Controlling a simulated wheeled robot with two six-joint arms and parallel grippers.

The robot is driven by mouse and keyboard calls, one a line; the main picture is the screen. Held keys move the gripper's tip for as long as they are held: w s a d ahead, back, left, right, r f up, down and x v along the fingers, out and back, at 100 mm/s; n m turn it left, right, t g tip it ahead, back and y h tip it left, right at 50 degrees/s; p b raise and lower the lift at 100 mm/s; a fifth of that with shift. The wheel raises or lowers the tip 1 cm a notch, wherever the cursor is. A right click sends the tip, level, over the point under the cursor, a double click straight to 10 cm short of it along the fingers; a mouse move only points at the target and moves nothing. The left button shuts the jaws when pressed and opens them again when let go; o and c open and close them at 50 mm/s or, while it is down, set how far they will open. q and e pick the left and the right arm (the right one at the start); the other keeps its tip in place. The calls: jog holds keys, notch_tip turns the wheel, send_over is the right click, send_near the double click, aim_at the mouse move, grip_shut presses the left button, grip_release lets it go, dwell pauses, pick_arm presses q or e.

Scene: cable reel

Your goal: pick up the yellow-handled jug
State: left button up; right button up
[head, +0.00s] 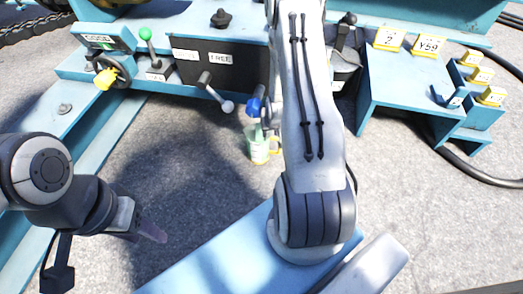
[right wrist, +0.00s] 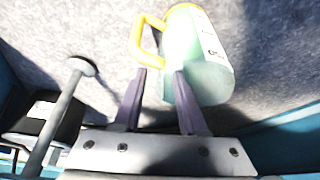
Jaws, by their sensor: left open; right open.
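The pale green jug (head: 258,152) with a yellow handle (head: 275,145) stands on the grey floor below a blue tap-like part, in the middle of the head view. In the right wrist view the jug (right wrist: 203,55) is close, with its yellow handle (right wrist: 137,42) at its left. My right gripper (right wrist: 160,76) is open, one fingertip by the lower end of the handle and the other overlapping the jug's body. Whether they touch cannot be told. In the head view my right arm hides most of that gripper. My left gripper (head: 150,232) is at lower left, empty and open.
A blue bench with a black panel (head: 215,62) and a ball-ended lever (head: 225,104) stands behind the jug. The lever (right wrist: 65,110) also shows beside my right gripper. A blue stand (head: 400,90) with yellow tags is at right. Floor left of the jug is clear.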

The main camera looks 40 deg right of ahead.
jog(key=shift+w+d+f, duration=0.1)
jog(key=shift+w+f, duration=0.15)
jog(key=shift+f, duration=0.45)
grip_shut()
dwell(0.9)
